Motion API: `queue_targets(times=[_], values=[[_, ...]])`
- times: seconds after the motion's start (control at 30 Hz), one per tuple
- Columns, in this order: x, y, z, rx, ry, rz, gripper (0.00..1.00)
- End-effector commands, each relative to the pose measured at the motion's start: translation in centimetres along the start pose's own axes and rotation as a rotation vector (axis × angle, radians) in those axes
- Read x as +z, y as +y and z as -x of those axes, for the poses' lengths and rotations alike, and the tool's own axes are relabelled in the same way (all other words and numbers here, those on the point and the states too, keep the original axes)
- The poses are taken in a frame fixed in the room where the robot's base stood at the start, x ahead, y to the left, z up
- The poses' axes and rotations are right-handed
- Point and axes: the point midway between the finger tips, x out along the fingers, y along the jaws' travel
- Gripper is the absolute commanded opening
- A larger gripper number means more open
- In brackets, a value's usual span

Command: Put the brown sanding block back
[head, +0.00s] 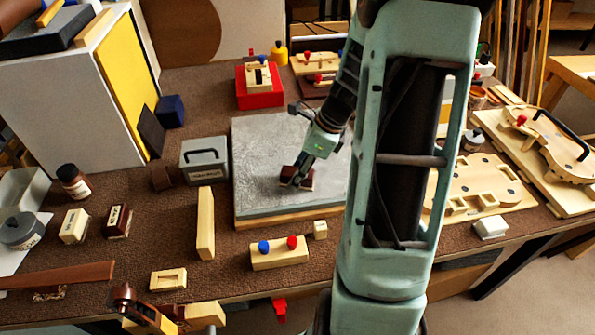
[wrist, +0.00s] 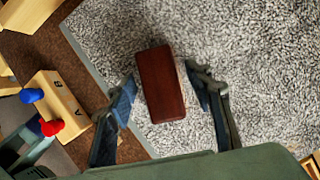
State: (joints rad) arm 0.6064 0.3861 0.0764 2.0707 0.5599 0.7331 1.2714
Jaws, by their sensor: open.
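The brown sanding block (wrist: 161,84) lies flat on the grey speckled slab (wrist: 250,60), a plain dark red-brown bar. My gripper (wrist: 163,88) is open around it in the wrist view, one finger on each side with a visible gap. In the head view my gripper (head: 297,181) is low over the slab (head: 262,140), and the block (head: 308,184) is partly hidden by the fingers. I cannot tell how high the fingertips are above the slab.
A wooden piece with blue and red knobs (head: 279,253) and a small wooden cube (head: 320,229) stand at the slab's front edge. Labelled blocks (head: 117,221) stand further left.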

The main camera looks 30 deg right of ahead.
Motion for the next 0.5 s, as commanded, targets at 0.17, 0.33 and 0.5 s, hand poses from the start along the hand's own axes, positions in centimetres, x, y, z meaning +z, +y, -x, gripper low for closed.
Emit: queue_targets(times=[0.17,0.33,0.5], values=[[0.2,-0.1,1.1,-0.003,0.000,0.000,0.47],[0.2,-0.1,4.5,-0.006,0.001,0.001,0.47],[0.2,-0.1,8.2,-0.004,0.000,0.000,0.47]])
